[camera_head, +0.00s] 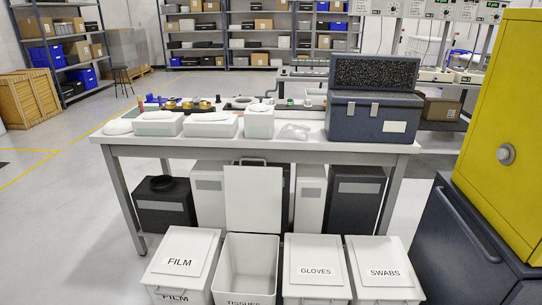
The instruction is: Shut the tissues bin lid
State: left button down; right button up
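The tissues bin (247,280) stands on the floor in a row of white bins at the bottom of the head view. Its front label reads "TISSUES", partly cut off by the frame edge. Its lid (253,199) is open and stands upright at the back of the bin, its top edge near the table's front. The bin's inside looks empty as far as I can see. Neither of my grippers is in view.
Closed bins labelled FILM (181,258), GLOVES (316,262) and SWABS (384,264) flank it. A workbench (255,146) with white boxes and an open dark case (371,118) stands behind. A yellow cabinet (505,130) is at right. Open floor lies left.

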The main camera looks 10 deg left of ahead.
aim_at(253, 194)
jog(key=j+z, duration=0.3)
jog(key=z, duration=0.15)
jog(key=j+z, duration=0.65)
jog(key=z, duration=0.25)
jog(key=k+j+z, duration=0.1)
jog(key=j, duration=0.35)
jog(key=k+j+z, duration=0.1)
jog(key=k+j, duration=0.15)
jog(key=j, duration=0.2)
jog(key=k+j+z, duration=0.1)
jog(key=j, duration=0.35)
jog(key=k+j+z, duration=0.1)
jog(key=k+j, duration=0.2)
jog(key=k+j+z, duration=0.1)
jog(key=j, duration=0.4)
jog(key=k+j+z, duration=0.1)
jog(key=k+j, duration=0.25)
